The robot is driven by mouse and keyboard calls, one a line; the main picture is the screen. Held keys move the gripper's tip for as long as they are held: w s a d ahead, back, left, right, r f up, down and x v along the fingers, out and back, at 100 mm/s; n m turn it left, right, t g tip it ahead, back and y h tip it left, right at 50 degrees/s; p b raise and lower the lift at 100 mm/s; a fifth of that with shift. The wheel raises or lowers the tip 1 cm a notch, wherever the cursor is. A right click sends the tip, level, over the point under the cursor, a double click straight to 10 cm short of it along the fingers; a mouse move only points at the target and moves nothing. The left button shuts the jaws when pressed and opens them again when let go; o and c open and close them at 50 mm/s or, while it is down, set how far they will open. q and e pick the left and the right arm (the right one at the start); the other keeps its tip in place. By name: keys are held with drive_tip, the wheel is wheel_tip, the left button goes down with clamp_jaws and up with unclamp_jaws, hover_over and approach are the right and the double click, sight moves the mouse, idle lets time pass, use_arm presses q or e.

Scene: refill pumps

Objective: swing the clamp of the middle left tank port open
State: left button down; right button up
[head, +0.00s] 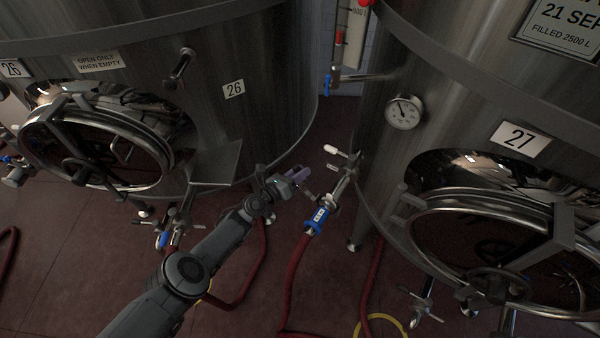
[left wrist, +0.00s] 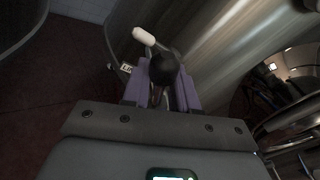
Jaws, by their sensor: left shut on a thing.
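The port (head: 343,182) on the left side of tank 27 (head: 377,130) has a valve with a white-tipped lever (head: 331,149). A red hose (head: 297,262) with a blue collar (head: 316,220) hangs from it. My left gripper (head: 299,175) is just left of this port, its purple fingers pointing at it. In the left wrist view the fingers (left wrist: 163,88) are shut on a dark rounded knob (left wrist: 164,68), which looks like the clamp's handle. The white lever (left wrist: 144,36) is just beyond it. The clamp's ring is mostly hidden, so I cannot tell how far it is open. My right gripper is not in view.
Tank 26 (head: 262,120) stands at the left with a round manway (head: 95,148) and its own valve. Tank 27 has a gauge (head: 404,112) and a manway (head: 500,235). Red hoses and a yellow ring (head: 381,318) lie on the floor.

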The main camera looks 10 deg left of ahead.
use_arm(q)
drive_tip(key=shift+f, duration=0.1)
drive_tip(key=c, duration=1)
unclamp_jaws()
drive_tip(key=shift+d, duration=0.1)
drive_tip(key=shift+o, duration=0.2)
drive_tip(key=shift+s+a+r+p, duration=0.2)
drive_tip(key=shift+s+a+p, duration=0.2)
drive_tip(key=shift+p, duration=0.25)
drive_tip(key=p+v, duration=0.7)
drive_tip(key=v, duration=0.2)
drive_tip(key=shift+s, duration=0.4)
drive_tip(key=shift+a+f, duration=0.1)
